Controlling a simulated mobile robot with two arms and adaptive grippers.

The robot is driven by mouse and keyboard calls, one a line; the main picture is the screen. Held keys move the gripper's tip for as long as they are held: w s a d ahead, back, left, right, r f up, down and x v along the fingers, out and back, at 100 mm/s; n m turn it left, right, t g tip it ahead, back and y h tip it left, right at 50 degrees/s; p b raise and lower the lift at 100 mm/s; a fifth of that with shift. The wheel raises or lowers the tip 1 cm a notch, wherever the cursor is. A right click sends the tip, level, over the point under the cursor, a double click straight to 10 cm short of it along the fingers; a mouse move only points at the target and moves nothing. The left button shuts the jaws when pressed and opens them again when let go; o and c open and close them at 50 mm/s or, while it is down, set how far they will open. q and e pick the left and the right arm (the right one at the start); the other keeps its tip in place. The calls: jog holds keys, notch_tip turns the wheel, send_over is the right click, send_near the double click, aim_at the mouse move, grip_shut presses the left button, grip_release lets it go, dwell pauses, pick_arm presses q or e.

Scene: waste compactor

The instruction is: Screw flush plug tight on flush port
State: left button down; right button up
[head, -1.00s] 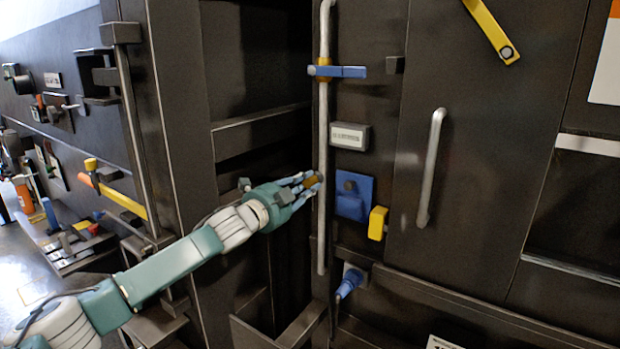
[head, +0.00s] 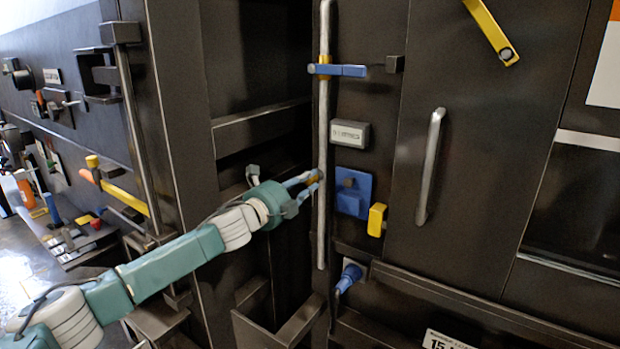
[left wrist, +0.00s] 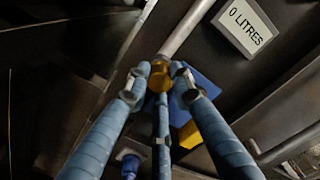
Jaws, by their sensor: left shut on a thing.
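My left gripper (head: 314,181) has its fingers closed around a small brass-coloured plug (left wrist: 159,76) at the vertical grey pipe (head: 323,120). In the left wrist view, the fingers (left wrist: 158,84) surround the plug, and the pipe (left wrist: 188,28) runs up and right behind it. In the head view the fingers cover most of the plug. The flush port itself is hidden behind the plug and fingers, so I cannot tell how far the plug is seated. My right gripper is not in view.
A blue plate (head: 353,205) with a dark knob sits right of the pipe, with a yellow block (head: 377,220) beside it. A "0 LITRES" display (left wrist: 246,27) is above. A blue valve handle (head: 340,70) crosses the pipe. A dark frame post (head: 190,120) stands left of my gripper.

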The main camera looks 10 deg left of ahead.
pick_arm(q)
jog(key=m, duration=0.3)
jog(key=shift+p, duration=0.35)
jog(key=shift+m, duration=0.6)
jog(key=c, duration=1.4)
grip_release()
jog(key=shift+c, duration=0.2)
jog(key=shift+c, duration=0.4)
